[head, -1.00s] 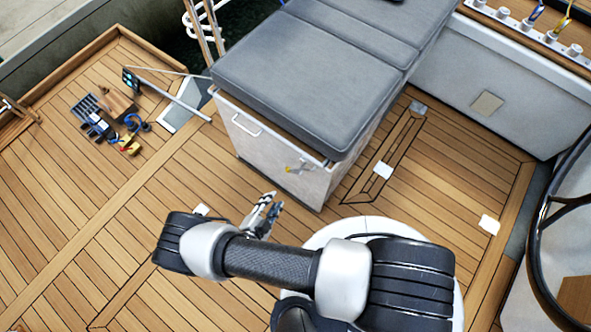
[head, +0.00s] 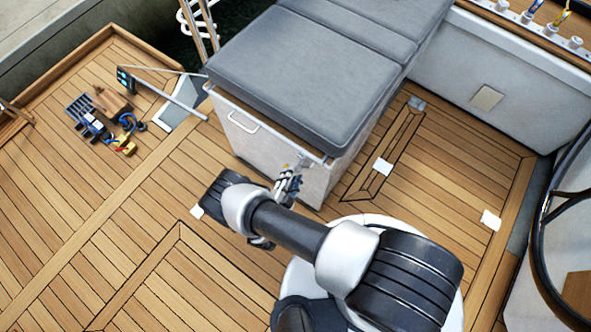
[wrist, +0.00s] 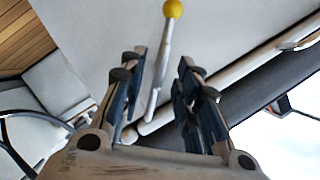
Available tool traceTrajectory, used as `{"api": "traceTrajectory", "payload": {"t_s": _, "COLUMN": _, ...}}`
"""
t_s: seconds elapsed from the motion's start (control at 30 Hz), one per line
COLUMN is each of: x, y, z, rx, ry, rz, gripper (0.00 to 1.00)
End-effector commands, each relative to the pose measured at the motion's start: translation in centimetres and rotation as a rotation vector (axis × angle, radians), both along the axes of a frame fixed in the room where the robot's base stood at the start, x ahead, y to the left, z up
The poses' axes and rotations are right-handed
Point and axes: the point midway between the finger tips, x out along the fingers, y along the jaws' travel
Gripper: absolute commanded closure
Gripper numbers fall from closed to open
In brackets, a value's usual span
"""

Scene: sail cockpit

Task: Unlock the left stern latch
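The latch is a thin metal lever with a yellow ball knob (wrist: 172,9) on the pale side of the cushioned locker. In the wrist view the lever (wrist: 161,68) runs down from the knob into the gap between my fingers. My gripper (wrist: 161,62) is open, with a finger on either side of the lever; I cannot tell whether either touches it. In the head view my gripper (head: 292,174) is close to the locker's near face (head: 240,138) and hides most of the latch. Only a speck of yellow shows there.
A grey cushion (head: 300,75) tops the locker, and a white handle (head: 243,122) is left of the latch. A steering wheel (head: 550,230) stands at the right. Tools and cables (head: 108,130) lie on the deck at the far left. The lower-left planking is clear.

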Motion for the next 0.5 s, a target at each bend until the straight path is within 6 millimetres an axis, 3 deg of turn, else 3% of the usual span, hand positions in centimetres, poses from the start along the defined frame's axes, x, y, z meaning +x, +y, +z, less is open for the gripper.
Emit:
{"api": "traceTrajectory", "payload": {"t_s": 0.2, "x": 2.9, "y": -1.2, "z": -1.0, "rx": 0.002, "ry": -0.002, "rz": -0.003, "gripper": 0.70}}
{"api": "traceTrajectory", "payload": {"t_s": 0.5, "x": 3.8, "y": -1.5, "z": -1.1, "rx": 0.001, "ry": -0.001, "rz": 0.000, "gripper": 0.70}}
